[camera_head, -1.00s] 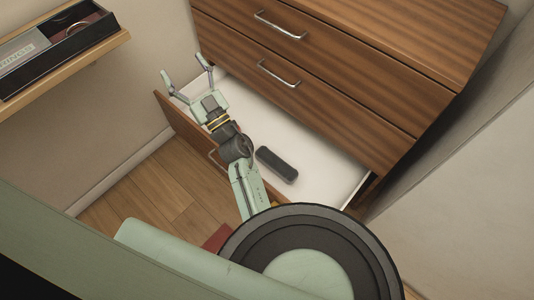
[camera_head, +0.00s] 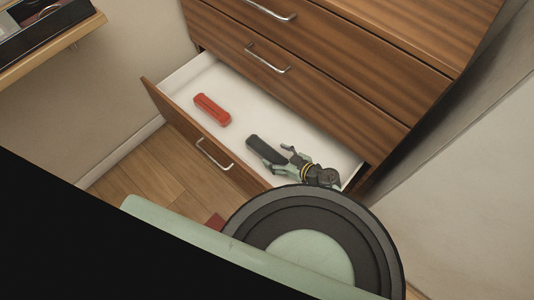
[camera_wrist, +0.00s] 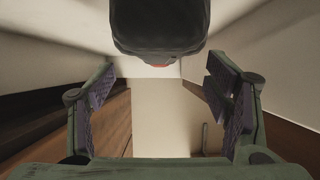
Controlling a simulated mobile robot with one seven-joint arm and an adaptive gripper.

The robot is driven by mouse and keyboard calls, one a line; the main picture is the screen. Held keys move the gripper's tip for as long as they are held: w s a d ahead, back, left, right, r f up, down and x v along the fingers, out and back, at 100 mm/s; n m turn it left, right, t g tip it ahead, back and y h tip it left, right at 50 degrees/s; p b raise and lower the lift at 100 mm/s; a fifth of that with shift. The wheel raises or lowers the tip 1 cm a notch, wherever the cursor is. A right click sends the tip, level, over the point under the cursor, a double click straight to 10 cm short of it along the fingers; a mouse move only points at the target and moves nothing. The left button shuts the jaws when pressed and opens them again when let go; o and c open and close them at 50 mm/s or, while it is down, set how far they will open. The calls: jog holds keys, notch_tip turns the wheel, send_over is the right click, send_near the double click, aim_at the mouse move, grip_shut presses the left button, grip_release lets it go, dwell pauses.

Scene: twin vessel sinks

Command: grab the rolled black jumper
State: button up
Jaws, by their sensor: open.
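The rolled black jumper (camera_head: 264,149) lies in the open bottom drawer, right of the middle. My gripper (camera_head: 278,156) is low over the drawer at the jumper's right end, its fingers spread. In the wrist view the dark jumper (camera_wrist: 160,25) fills the top middle, beyond and between the open fingers of my gripper (camera_wrist: 162,88). I cannot tell whether a finger touches it. Part of the jumper's near end is hidden by the gripper in the head view.
A red roll (camera_head: 211,110) lies in the drawer's left part. White drawer floor is bare between the rolls. The drawer front (camera_head: 190,130) and the wooden dresser (camera_head: 330,75) bound the space. A wall shelf (camera_head: 55,45) holds a dark box at upper left.

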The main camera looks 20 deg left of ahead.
jog(key=x, duration=0.5)
jog(key=shift+w+a+f, duration=0.1)
jog(key=shift+a, duration=0.2)
jog(key=shift+c, duration=0.3)
jog(key=c, duration=1.3)
